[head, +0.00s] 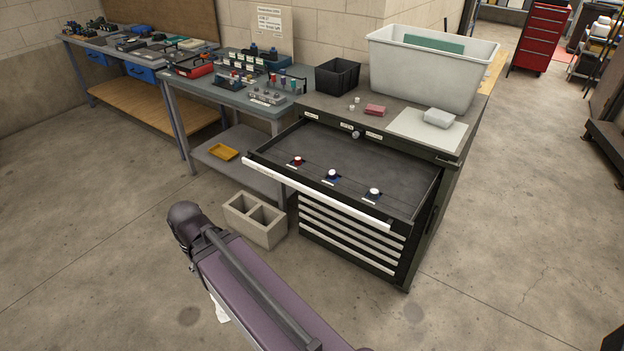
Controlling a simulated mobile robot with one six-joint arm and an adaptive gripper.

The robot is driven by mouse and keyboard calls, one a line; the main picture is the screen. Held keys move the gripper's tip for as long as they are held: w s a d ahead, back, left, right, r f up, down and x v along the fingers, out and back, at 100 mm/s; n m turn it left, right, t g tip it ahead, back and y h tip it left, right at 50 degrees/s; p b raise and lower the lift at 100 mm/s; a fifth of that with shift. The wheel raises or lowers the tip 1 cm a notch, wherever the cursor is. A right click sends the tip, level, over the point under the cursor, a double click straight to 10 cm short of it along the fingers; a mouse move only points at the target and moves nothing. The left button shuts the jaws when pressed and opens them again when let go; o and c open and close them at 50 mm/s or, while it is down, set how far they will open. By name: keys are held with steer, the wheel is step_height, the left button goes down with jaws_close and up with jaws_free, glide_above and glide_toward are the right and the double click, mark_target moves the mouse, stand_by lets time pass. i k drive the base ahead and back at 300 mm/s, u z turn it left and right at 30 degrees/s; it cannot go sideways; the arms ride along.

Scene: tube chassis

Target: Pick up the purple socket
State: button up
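I cannot make out a clearly purple socket in the head view. The open top drawer (340,150) of the black cabinet holds three small pieces in a row. One has a red top (297,161), and two have white tops, in the middle (332,173) and at the right (374,192). All three sit on small dark blue bases with pale labels in front, too small to read. Small coloured pieces stand on a rack (268,97) on the bench; their kinds are unclear. My purple-grey arm crosses the bottom of the view, but my gripper does not show.
The cabinet top (300,104) bears a black bin (338,75), a large pale tub (425,68), a pinkish block (375,110) and a white mat (412,130). A concrete block (255,218) stands on the floor left of the drawer. Floor at front right is clear.

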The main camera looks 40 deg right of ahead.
mark_target(333, 173)
steer(key=z, duration=1.35)
